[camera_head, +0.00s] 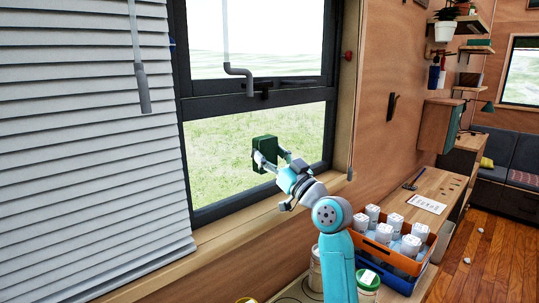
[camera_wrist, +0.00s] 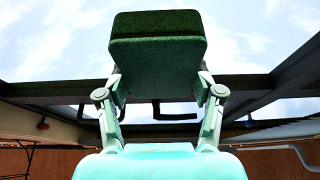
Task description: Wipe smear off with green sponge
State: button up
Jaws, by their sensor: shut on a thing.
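The green sponge (camera_head: 264,153) is a dark green block in my gripper (camera_head: 272,158), in front of the lower window pane. In the wrist view the sponge (camera_wrist: 158,50) sits between the two fingers of my gripper (camera_wrist: 160,92), which are shut on its sides. The lower window pane (camera_head: 225,160) shows grass behind it. I cannot make out a smear on the glass in either view. I cannot tell whether the sponge touches the pane.
White blinds (camera_head: 85,150) hang left of the window. A window handle (camera_head: 238,72) is above the sponge. The wooden sill (camera_head: 225,233) runs below. An orange crate (camera_head: 412,262) with several white containers stands at the lower right, near a wooden desk (camera_head: 445,184).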

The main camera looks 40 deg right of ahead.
jog(key=shift+w, duration=1)
dwell(0.3)
jog(key=shift+d, duration=1.95)
jog(key=shift+w, duration=0.15)
jog(key=shift+w+a, duration=0.1)
jog(key=shift+a, duration=2)
jog(key=shift+c, duration=0.3)
jog(key=shift+s+d, duration=0.2)
jog(key=shift+s, duration=2.85)
jog(key=shift+s, duration=0.1)
